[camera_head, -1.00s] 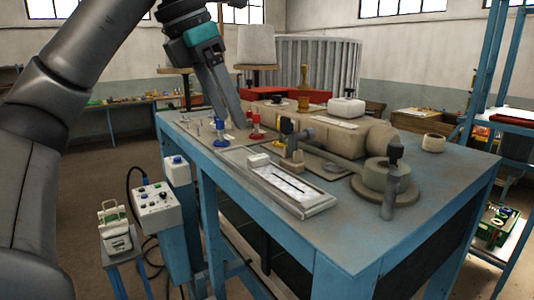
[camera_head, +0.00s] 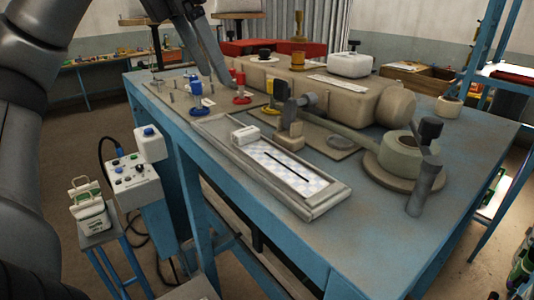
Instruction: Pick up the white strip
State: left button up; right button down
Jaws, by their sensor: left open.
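A pale white strip (camera_head: 331,83) with faint dark marks lies flat on top of the long tan sack (camera_head: 350,101) on the blue workbench. My left gripper (camera_head: 216,82) comes down from the top left with dark grey fingers. It is open, with nothing seen between its fingers. It is to the left of the strip and apart from it, near the red and blue knobs.
A framed tray (camera_head: 318,211) with a checked panel lies at the bench's front. A white block (camera_head: 350,65) and a wooden stamp (camera_head: 298,60) stand behind the strip.

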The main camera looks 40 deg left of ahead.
pick_arm(q)
jog(key=f, duration=0.1)
jog(key=b, duration=0.5)
send_over(245, 131)
jog(key=s+a, duration=0.1)
jog(key=s, duration=0.2)
jog(key=f, duration=0.6)
jog(key=shift+w+f, duration=0.25)
jog(key=shift+w+d+f, duration=0.1)
jog(key=shift+w+f, duration=0.05)
jog(key=shift+f, duration=0.15)
jog(key=x, duration=0.4)
jog(key=shift+w+d+f, duration=0.1)
jog(key=shift+w, duration=0.1)
jog(key=shift+c, duration=0.6)
grip_shut()
